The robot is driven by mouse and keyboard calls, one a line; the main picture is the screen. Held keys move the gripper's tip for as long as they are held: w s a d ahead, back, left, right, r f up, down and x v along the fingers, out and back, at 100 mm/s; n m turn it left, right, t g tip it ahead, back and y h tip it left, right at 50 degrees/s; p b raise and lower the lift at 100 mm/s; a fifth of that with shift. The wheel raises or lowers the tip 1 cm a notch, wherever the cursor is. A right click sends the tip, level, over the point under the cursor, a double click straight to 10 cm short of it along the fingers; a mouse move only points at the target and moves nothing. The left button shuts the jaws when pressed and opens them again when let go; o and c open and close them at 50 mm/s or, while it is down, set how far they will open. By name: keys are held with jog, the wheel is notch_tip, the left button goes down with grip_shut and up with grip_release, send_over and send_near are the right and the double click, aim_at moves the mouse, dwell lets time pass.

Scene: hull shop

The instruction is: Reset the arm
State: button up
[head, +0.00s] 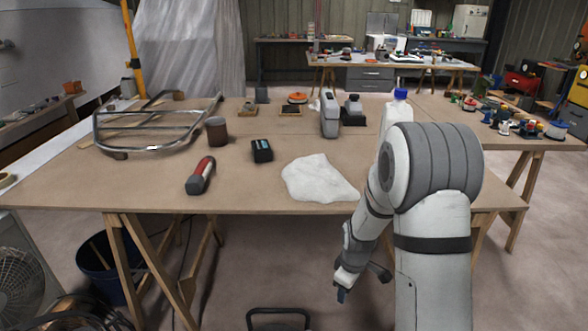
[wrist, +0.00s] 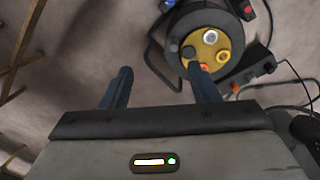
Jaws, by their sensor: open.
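My gripper (head: 341,295) hangs low in front of the workbench, below the level of its top and over the floor, in the head view. In the wrist view my gripper (wrist: 160,90) shows two dark fingers set well apart with nothing between them. A black cable reel (wrist: 207,45) with a yellow centre lies on the floor beyond the right finger, which overlaps its lower edge in the picture. I cannot tell how far the fingers are above it.
The workbench (head: 250,200) carries a white cloth (head: 318,178), a red-handled tool (head: 201,176), a black box (head: 262,150), a brown can (head: 217,131) and a metal frame (head: 157,124). A blue bucket (head: 97,270) stands underneath. A fan (head: 18,285) is at left.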

jog(key=s+r+m+p, duration=0.3)
jog(key=s+r, duration=0.4)
jog(key=r, duration=0.5)
jog(key=s+r+m+t+p, duration=0.1)
jog(key=s+r+m+p, duration=0.3)
jog(key=r, duration=0.9)
jog(key=s+r+m+p, duration=0.3)
jog(key=s+r+p, duration=0.4)
jog(key=s+r, duration=0.3)
notch_tip(320, 180, up, 3)
jog(key=shift+s+d+f+t, duration=0.15)
jog(key=shift+s+t, duration=0.05)
jog(key=shift+t, duration=0.1)
jog(key=shift+s+m, duration=0.35)
jog(key=shift+m, duration=0.05)
jog(key=shift+c, duration=0.3)
